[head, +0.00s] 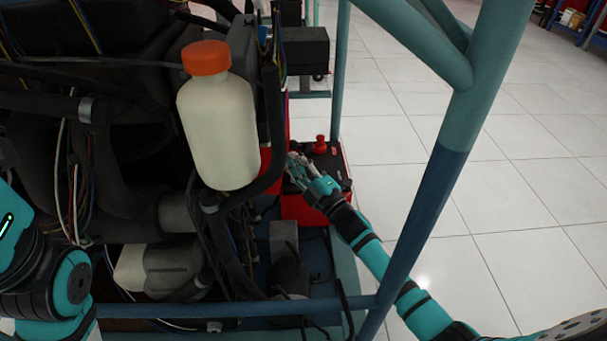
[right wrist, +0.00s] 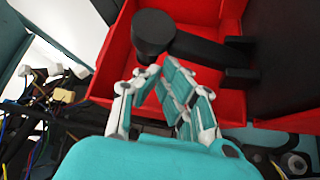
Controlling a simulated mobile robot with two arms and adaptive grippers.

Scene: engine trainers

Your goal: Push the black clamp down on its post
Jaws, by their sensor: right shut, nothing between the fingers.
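The black clamp (right wrist: 153,34) shows in the right wrist view as a thick round head with a black arm running right across the red battery box (right wrist: 108,62). The post under the clamp is hidden, so I cannot tell how far down the clamp sits. My right gripper (right wrist: 161,71) is shut and empty, its fingertips just below the round head in the picture. I cannot tell whether they touch it. In the head view, my right gripper (head: 296,166) is over the battery box (head: 303,208), where the clamp is hard to make out. My left gripper is out of view.
A red knob (head: 320,145) stands on the battery box. A white bottle with an orange cap (head: 207,58), hoses and wires crowd the left. Open tiled floor (head: 540,170) lies beyond.

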